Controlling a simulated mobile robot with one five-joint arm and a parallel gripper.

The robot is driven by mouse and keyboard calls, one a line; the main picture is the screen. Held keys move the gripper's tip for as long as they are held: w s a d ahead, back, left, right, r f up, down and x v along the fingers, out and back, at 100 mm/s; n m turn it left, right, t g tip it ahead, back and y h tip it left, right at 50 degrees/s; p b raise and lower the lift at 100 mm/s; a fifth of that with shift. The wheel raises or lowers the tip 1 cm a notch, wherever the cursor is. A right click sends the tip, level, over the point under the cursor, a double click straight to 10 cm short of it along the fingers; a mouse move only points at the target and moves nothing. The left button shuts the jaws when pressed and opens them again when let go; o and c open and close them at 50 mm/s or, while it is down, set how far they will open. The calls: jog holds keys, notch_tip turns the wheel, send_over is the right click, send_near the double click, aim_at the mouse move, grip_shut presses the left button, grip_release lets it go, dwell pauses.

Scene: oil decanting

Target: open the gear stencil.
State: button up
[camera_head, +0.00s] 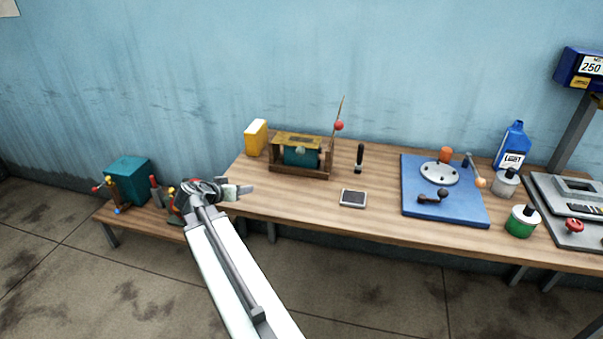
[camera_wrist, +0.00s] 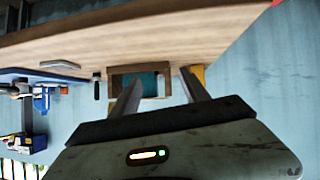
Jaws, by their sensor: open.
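A wooden frame (camera_head: 300,172) with a teal body (camera_head: 300,156) and a yellow slotted plate (camera_head: 297,140) on top stands at the back left of the bench. This plate looks like the gear stencil, lying flat, but I cannot be sure. A thin lever with a red knob (camera_head: 339,126) rises at the frame's right end. My gripper (camera_head: 248,187) is open and empty at the bench's left front edge, apart from the frame. In the wrist view, upside down, the frame with its teal body (camera_wrist: 141,82) shows beyond my open fingers (camera_wrist: 160,88).
A yellow box (camera_head: 256,138) stands left of the frame. A grey flat device (camera_head: 353,198) and a black-handled tool (camera_head: 359,157) lie to its right. Further right are a blue board (camera_head: 463,212), a blue bottle (camera_head: 512,146) and a green jar (camera_head: 521,224). A teal box (camera_head: 128,180) stands on a lower bench.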

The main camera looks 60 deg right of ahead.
aim_at(298, 153)
jog(key=s+d+r+m+h+b, duration=0.1)
jog(key=s+d+h+b, duration=0.1)
jog(key=d, duration=0.4)
jog(key=s+d+r+m+h+b, duration=0.1)
jog(key=s+d+m+h, duration=0.1)
jog(key=s+d, duration=0.2)
jog(key=s+d+r+m+h+b, duration=0.1)
jog(key=s+d+h+b, duration=0.1)
jog(key=d, duration=0.6)
jog(key=shift+s+r+m+b, duration=0.2)
jog(key=shift+s+m+b, duration=0.1)
jog(key=shift+s+m, duration=0.15)
jog(key=shift+w+d+r, duration=0.1)
jog(key=shift+d, duration=0.25)
jog(key=d, duration=0.4)
jog(key=w+d, duration=0.1)
jog(key=d, duration=0.2)
jog(key=shift+d, duration=0.1)
jog(key=shift+s, duration=0.1)
grip_shut()
